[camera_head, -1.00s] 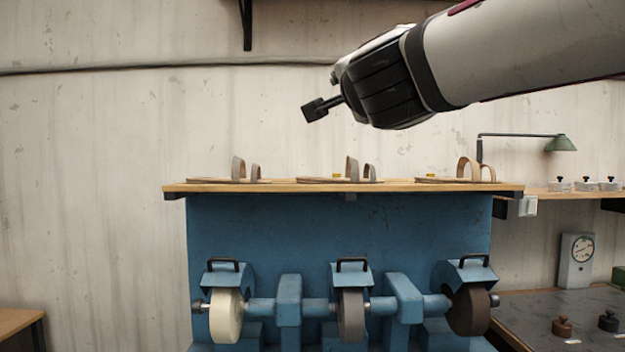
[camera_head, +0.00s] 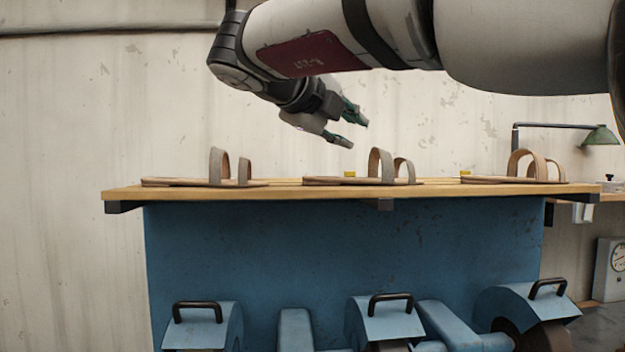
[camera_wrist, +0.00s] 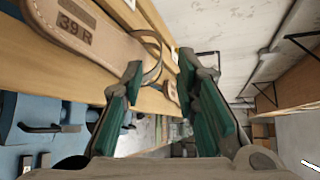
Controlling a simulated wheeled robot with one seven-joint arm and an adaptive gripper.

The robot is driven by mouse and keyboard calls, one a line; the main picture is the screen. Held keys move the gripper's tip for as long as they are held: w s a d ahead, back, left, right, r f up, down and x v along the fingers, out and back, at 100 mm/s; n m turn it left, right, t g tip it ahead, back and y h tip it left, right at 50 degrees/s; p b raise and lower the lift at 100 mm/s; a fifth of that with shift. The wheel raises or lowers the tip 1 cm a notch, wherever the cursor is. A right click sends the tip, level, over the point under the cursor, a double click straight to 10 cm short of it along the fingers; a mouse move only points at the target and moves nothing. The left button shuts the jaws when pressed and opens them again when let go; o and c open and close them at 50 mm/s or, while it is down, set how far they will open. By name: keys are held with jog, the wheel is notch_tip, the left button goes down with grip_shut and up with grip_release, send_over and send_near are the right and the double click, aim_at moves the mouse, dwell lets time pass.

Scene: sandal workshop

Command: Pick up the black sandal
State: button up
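Three sandals lie on a wooden shelf in the head view: a left one (camera_head: 218,168) with grey-brown straps, a middle one (camera_head: 381,167) with similar straps, and a right one (camera_head: 527,166) with tan straps. None looks clearly black. My gripper (camera_head: 356,133) is above the shelf, just up and left of the middle sandal's straps, open and empty. In the wrist view, my gripper (camera_wrist: 160,66) has its green-padded fingers apart. A tan sandal (camera_wrist: 100,45) marked "39 R" is at upper left, its strap near the left fingertip; contact cannot be told.
The wooden shelf (camera_head: 300,192) tops a blue grinding machine (camera_head: 345,240) with black-handled guards (camera_head: 390,305). Small yellow items (camera_head: 350,174) lie on the shelf. A green lamp (camera_head: 600,136) and a dial scale (camera_head: 612,268) stand at right. The wall side above the left sandal is free.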

aim_at(374, 148)
jog(key=x, duration=1)
jog(key=shift+w+d+f, duration=0.1)
jog(key=shift+w+d, duration=0.1)
jog(key=shift+d, duration=0.05)
grip_shut()
